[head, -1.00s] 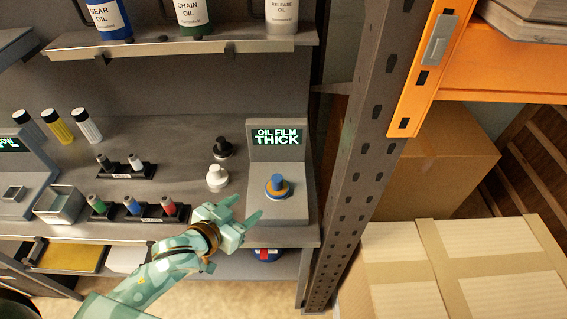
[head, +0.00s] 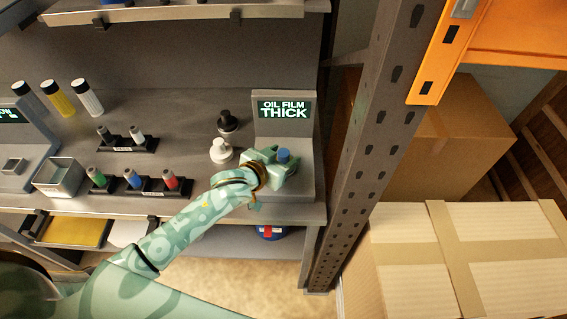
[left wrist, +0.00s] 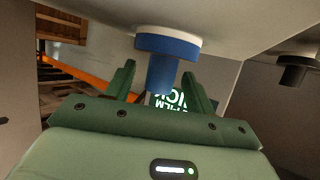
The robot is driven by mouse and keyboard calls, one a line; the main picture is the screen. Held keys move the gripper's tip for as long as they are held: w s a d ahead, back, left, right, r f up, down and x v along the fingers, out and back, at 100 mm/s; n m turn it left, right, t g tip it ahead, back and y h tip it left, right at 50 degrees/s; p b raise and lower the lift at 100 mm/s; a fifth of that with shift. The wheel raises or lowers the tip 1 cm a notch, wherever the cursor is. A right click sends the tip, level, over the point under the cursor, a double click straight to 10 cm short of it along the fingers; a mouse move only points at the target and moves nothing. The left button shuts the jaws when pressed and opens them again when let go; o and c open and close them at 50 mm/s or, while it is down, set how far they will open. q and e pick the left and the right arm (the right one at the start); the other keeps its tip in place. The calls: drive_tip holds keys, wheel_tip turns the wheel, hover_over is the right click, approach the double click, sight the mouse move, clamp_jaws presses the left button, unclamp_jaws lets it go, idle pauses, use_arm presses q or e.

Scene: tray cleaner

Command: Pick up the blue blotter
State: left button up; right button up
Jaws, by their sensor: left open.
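The blue blotter (head: 284,155) stands on the grey stand's base, its blue knob showing above my left gripper (head: 282,166); its lower part is hidden there. In the left wrist view the picture is upside down, and the blotter (left wrist: 165,47) hangs from the top with its knob down. The two green fingers of my left gripper (left wrist: 159,70) are apart, one on each side of the knob. I cannot tell whether they touch it. My right gripper is not in view.
The stand (head: 285,106) has a lit screen reading "OIL FILM THICK". A black-topped blotter (head: 228,121) and a white one (head: 221,150) stand left of it. A rack post (head: 372,140) rises on the right. Racks of small coloured bottles (head: 133,180) sit further left.

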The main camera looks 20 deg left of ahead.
use_arm(q)
drive_tip(key=x, duration=0.2)
drive_tip(key=shift+w+f, duration=0.15)
drive_tip(key=shift+w, duration=0.05)
drive_tip(key=shift+s, duration=0.1)
drive_tip(key=shift+c, duration=0.3)
drive_tip(key=c, duration=1.1)
